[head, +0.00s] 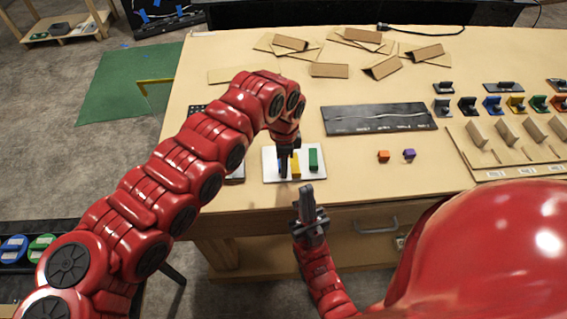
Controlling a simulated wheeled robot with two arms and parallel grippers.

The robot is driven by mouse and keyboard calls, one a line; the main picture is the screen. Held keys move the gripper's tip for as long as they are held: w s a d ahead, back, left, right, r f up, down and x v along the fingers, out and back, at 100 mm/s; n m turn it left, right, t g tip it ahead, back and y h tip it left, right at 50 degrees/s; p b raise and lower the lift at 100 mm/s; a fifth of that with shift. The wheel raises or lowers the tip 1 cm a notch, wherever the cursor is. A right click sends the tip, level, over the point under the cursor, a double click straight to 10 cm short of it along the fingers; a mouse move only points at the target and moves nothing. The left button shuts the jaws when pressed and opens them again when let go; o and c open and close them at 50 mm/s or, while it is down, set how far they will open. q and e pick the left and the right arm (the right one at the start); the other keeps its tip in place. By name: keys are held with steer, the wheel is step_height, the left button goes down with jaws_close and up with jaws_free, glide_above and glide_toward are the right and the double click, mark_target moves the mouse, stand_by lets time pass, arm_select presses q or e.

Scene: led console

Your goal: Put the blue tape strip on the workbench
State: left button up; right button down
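The wooden workbench (240,190) fills the middle of the head view. A white tray (310,151) lies near its front edge, with a yellow block (296,166) and a green block (313,160) on it. A small blue piece (279,164) shows there, mostly hidden by my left gripper (284,172). My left gripper points down over the tray; whether its fingers hold the blue piece cannot be told. My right gripper (307,197) points up in front of the bench's front edge, with no object visible in it. Blue strips (155,16) also show on a dark panel at the top left.
A dark panel (377,118) lies right of the tray. An orange block (384,156) and a purple block (409,154) lie near the front. Cardboard pieces (329,70) are scattered at the back. Coloured holders (492,105) and a wooden rack (510,150) stand at the right.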

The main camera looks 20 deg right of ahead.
arm_select(q)
steer(key=shift+r, duration=0.25)
step_height(320, 180, up, 12)
steer(key=p, duration=0.2)
steer(key=shift+p, duration=0.35)
steer(key=shift+f, duration=0.2)
